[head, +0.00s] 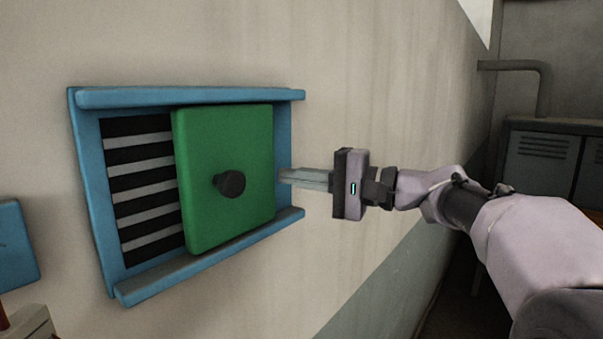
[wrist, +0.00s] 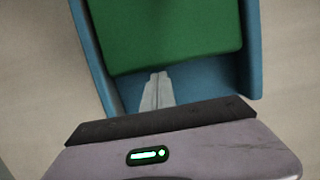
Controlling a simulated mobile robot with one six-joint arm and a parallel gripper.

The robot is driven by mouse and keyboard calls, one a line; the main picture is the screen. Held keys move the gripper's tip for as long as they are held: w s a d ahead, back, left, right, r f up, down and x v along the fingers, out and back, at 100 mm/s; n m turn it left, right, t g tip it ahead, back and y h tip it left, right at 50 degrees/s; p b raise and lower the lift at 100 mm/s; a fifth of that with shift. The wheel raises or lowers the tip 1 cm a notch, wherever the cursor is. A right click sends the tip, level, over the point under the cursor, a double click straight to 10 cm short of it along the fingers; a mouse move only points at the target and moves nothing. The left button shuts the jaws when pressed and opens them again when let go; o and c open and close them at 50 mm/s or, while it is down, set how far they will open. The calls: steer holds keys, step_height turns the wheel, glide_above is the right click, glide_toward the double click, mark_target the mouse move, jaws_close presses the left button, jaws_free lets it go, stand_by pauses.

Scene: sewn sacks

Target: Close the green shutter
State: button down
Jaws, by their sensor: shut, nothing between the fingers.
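The green shutter (head: 226,170) is a flat panel with a dark round knob (head: 229,184), set in a blue frame (head: 160,289) with top and bottom rails on the wall. It covers the right part of the frame. A slatted vent (head: 140,185) with dark and light bars shows uncovered at its left. My gripper (head: 281,176) is shut and empty, its fingertips at the shutter's right edge, over the frame's right side. In the wrist view the shutter (wrist: 165,35) lies just beyond the closed fingertips (wrist: 158,76); whether they touch it I cannot tell.
A blue panel (head: 15,245) is on the wall at the far left, with a partly seen object (head: 28,322) below it. Grey lockers (head: 541,158) and a pipe (head: 525,66) stand at the back right.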

mark_target(252, 191)
steer(key=s+a+b, duration=0.4)
steer(key=s+b, duration=0.1)
steer(key=s+a+b, duration=0.2)
steer(key=s, duration=0.1)
steer(key=shift+a+f+b, duration=0.15)
steer(key=shift+a+b, duration=0.05)
steer(key=shift+b, duration=0.2)
steer(key=shift+w+d, duration=0.1)
